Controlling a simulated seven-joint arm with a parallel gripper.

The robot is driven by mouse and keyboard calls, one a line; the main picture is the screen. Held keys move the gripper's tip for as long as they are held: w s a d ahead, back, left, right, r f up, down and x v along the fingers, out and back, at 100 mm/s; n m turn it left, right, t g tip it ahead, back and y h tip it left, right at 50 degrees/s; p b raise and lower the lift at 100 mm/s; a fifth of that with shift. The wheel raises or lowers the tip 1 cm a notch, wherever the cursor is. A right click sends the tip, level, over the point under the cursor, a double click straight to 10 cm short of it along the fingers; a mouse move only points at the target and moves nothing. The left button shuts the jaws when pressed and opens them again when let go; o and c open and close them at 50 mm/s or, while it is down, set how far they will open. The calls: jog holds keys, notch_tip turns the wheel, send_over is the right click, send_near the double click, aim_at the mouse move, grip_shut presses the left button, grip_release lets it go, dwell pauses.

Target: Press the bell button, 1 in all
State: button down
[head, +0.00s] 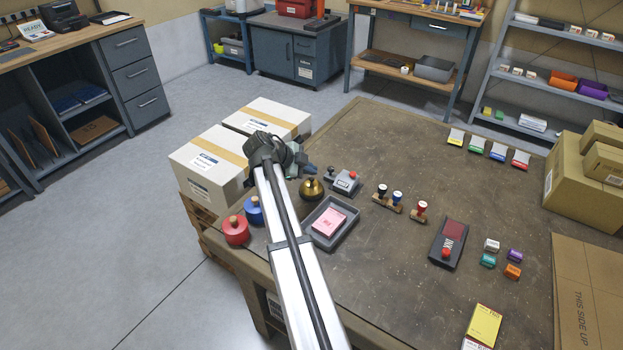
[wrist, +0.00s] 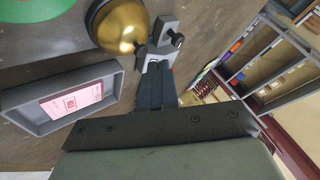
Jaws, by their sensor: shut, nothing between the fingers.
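A brass dome bell (head: 312,189) stands on the brown table, just right of my arm's end. It also shows at the top of the wrist view (wrist: 121,27). Its top button is hard to make out. My gripper (head: 306,171) is close to the bell on its far left side in the head view, partly hidden by my arm. In the wrist view my gripper (wrist: 157,70) is shut and empty, with its fingertips beside and apart from the dome. Whether the tips are above the bell's height I cannot tell.
A grey device with a red knob (head: 346,181) stands right beside the bell. A grey tray (head: 316,238) with pink paper lies in front. Stamps (head: 383,199) stand to the right. Red (head: 236,231) and blue (head: 254,210) round containers and white boxes (head: 212,170) are left.

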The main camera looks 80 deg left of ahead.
dwell(0.3)
notch_tip(320, 180, up, 5)
dwell(0.6)
dwell(0.8)
